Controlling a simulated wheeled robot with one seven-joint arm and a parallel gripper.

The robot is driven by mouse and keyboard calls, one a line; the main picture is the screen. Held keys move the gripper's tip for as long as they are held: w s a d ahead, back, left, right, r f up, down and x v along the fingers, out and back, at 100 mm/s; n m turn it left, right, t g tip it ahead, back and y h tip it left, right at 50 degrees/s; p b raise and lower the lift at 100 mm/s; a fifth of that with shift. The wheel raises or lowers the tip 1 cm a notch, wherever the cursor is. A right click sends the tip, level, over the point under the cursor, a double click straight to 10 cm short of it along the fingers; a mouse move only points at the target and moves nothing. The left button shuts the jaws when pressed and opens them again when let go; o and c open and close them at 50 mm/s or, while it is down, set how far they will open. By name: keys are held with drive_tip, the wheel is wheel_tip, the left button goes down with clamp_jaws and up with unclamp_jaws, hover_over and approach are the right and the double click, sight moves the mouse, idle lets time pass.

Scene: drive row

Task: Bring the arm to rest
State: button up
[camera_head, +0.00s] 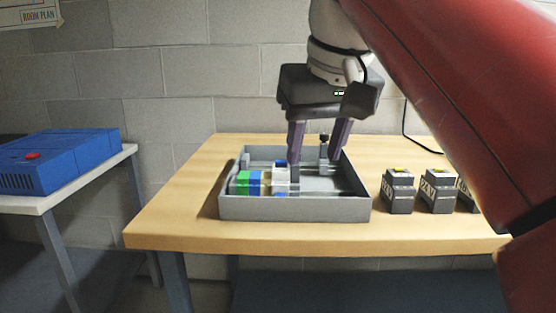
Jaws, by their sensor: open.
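My gripper (318,152) points down over the grey tray (295,209) on the wooden table. Its two dark fingers are spread apart, and I see nothing held between them. The fingertips overlap the inside of the tray in this view. I cannot tell whether they touch anything there. My red arm comes in from the upper right and covers part of the table's right side.
Green, blue and white blocks (257,182) lie in the tray's left part. Dark grey boxes with labels (398,192) stand on the table (170,220) right of the tray, one partly hidden by my arm. A blue case (70,160) sits on a white side table (85,184) at left.

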drive_tip(key=s+d+f+m, duration=0.1)
drive_tip(key=s+d+f, duration=0.2)
drive_tip(key=f, duration=0.7)
drive_tip(key=s+d+f+m, duration=0.1)
drive_tip(key=s+d+f, duration=0.2)
drive_tip(key=f, duration=0.7)
drive_tip(key=s+d+f+m+t+h, duration=0.1)
drive_tip(key=s+d+f, duration=0.3)
drive_tip(key=f, duration=0.7)
drive_tip(key=shift+d, duration=0.15)
